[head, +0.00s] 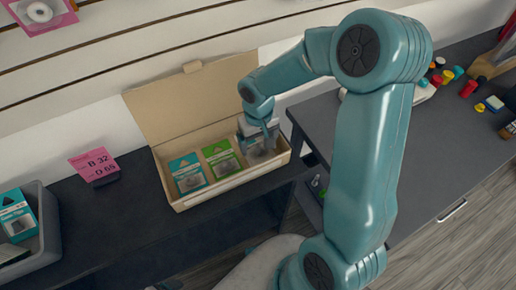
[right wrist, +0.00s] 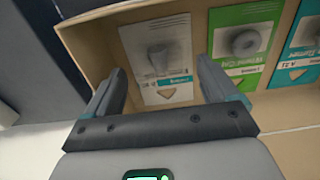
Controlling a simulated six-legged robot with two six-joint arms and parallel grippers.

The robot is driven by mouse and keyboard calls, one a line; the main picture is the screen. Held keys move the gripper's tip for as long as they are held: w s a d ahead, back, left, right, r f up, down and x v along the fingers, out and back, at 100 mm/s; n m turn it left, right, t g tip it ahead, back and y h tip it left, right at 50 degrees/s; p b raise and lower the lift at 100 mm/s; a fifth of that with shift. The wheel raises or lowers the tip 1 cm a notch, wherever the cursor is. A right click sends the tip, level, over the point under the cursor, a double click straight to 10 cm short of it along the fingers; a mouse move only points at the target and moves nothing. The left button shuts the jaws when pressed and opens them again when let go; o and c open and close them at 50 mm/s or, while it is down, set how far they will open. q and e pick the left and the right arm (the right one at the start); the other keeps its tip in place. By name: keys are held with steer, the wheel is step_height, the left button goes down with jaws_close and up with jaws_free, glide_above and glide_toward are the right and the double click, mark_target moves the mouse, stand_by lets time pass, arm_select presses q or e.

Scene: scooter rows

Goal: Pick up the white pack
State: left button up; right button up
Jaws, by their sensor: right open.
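The white pack (right wrist: 158,52) stands in the end compartment of an open cardboard box, and its front shows between my right gripper's fingers in the right wrist view. In the head view the white pack (head: 259,154) is at the right end of the box, partly hidden by the gripper. My right gripper (head: 262,136) is open over that compartment. In the right wrist view the gripper (right wrist: 160,92) has one finger to each side of the pack; I cannot tell whether they touch it. My left gripper is not in view.
The cardboard box (head: 226,187) has its lid raised; a green pack (head: 222,160) and a teal pack (head: 188,173) fill its other compartments. A grey bin (head: 48,240) and pink card (head: 94,165) are to the left. A dark desk with small colored items is right.

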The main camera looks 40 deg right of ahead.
mark_target(258, 146)
step_height(258, 146, down, 2)
steer(key=shift+w+f, duration=0.1)
steer(key=shift+f, duration=0.05)
steer(key=shift+c, duration=0.3)
steer(key=c, duration=1)
step_height(258, 146, up, 20)
steer(key=shift+r+p, duration=0.1)
steer(key=shift+p, duration=1)
